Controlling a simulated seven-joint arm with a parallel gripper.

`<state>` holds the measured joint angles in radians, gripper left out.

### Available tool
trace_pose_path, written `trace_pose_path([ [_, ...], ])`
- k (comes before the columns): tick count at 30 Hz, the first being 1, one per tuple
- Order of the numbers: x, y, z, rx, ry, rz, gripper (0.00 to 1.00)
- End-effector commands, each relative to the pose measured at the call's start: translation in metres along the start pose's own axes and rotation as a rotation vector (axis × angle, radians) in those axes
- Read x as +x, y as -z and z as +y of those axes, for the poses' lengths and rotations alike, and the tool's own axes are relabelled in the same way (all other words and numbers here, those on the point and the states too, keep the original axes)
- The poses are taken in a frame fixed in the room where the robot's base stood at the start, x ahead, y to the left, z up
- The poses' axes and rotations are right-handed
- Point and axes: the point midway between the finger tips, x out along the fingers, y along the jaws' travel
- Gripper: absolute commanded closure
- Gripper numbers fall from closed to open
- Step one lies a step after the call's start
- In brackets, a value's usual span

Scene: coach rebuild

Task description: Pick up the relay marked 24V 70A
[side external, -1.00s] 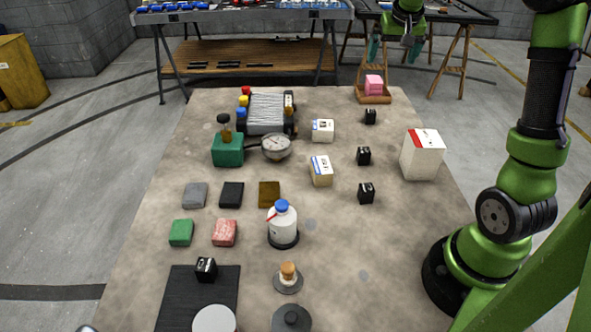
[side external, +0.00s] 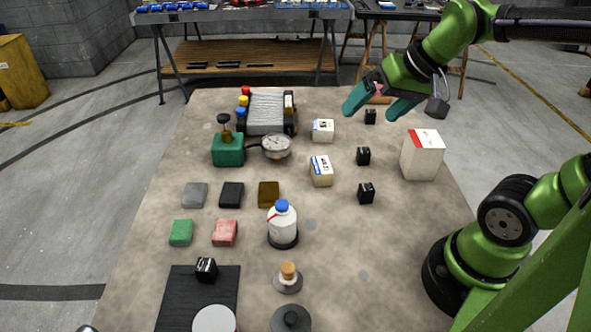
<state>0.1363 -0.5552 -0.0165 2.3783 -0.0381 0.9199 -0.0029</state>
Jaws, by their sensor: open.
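Several small black relay-like blocks are on the table, and their markings are too small to read, so I cannot tell which says 24V 70A. Three stand in a row at the right: a far relay (side external: 370,117), a middle relay (side external: 363,156) and a near relay (side external: 366,193). Another black block (side external: 206,269) sits on the dark mat (side external: 178,300) at the front left. My gripper (side external: 371,109) is open and empty, with teal fingers pointing down and left. It appears in the air over the far right of the table, near the far relay in the picture.
A white box with a red top (side external: 422,158) stands right of the relays. Two small boxes (side external: 323,130) (side external: 321,172) stand left of them. A white bottle (side external: 282,225) is mid-table.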

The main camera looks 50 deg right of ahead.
Motion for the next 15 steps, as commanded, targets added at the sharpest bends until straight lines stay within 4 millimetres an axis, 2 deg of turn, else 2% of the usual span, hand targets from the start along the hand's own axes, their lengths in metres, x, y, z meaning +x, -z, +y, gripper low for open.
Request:
trace_pose_path([
  [1, -0.003, -0.019, -0.008, -0.033, 0.035, 0.005, 0.0],
  [3, -0.005, -0.036, -0.014, -0.063, 0.069, 0.009, 0.0],
  [5, -0.009, -0.045, -0.018, -0.086, 0.09, 0.014, 0.0],
  [12, -0.015, -0.049, -0.026, -0.121, 0.118, 0.029, 0.35],
  [15, -0.015, -0.049, -0.026, -0.121, 0.117, 0.029, 0.36],
])
